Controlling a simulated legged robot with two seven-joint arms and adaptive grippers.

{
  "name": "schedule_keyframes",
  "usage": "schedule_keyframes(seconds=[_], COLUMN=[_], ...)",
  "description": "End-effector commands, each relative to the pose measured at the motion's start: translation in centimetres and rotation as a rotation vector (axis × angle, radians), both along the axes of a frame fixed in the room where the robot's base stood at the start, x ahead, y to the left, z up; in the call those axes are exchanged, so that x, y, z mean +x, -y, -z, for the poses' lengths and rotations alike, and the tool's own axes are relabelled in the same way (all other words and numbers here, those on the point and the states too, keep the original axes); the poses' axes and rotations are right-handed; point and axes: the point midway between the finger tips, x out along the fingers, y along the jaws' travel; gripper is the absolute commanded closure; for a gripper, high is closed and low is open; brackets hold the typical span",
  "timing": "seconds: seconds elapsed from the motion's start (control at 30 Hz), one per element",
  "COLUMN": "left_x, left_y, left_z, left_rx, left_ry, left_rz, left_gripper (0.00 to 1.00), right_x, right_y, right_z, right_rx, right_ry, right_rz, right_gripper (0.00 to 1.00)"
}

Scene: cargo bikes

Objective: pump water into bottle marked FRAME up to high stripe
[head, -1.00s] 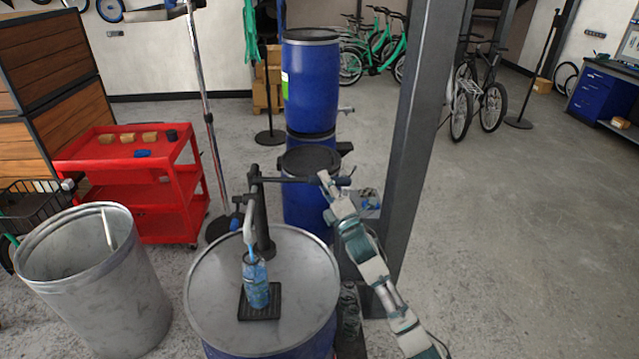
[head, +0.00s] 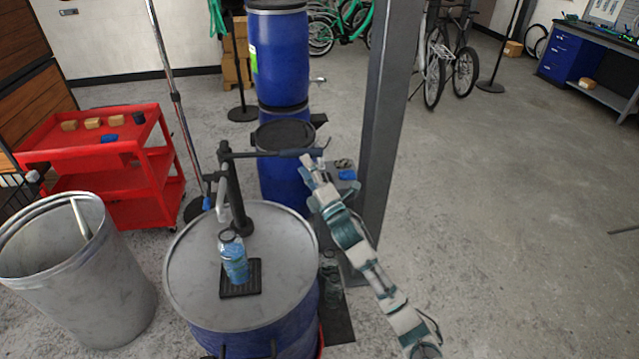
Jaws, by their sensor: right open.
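A clear bottle (head: 235,261) with blue contents stands on a black drip mat (head: 241,280) on top of the blue drum (head: 205,283) with a grey lid. Its marking and stripes are too small to read. The dark hand pump (head: 234,196) rises from the lid, and its pale spout (head: 223,202) hangs above the bottle's mouth. The pump handle (head: 285,153) reaches out to the right. My right gripper (head: 311,163) is open at the handle's right end; I cannot tell whether it touches. My left gripper is not in view.
A grey metal bin (head: 110,275) stands left of the drum, with a red cart (head: 150,180) behind it. Stacked blue barrels (head: 280,60) and a grey post (head: 385,110) stand behind the pump. The floor at right is mostly clear.

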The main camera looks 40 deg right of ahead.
Motion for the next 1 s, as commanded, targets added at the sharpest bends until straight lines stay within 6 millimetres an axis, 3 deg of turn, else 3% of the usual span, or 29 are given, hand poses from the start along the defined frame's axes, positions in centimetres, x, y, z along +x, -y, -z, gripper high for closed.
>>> schedule_keyframes(seconds=[0.2,0.4,1.0], left_x=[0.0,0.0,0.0], left_y=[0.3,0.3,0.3], left_z=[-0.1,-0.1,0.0], left_rx=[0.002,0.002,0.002], left_ry=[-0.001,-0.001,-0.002], left_rz=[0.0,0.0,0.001], left_gripper=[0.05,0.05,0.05], right_x=[-4.3,-6.4,-6.8], right_y=[0.6,0.6,0.6], right_z=[2.6,3.7,3.8], right_rx=[0.007,0.009,0.009], right_ry=[-0.006,-0.005,-0.004], right_rz=[0.004,0.005,0.004], right_gripper=[0.47,0.47,0.47])
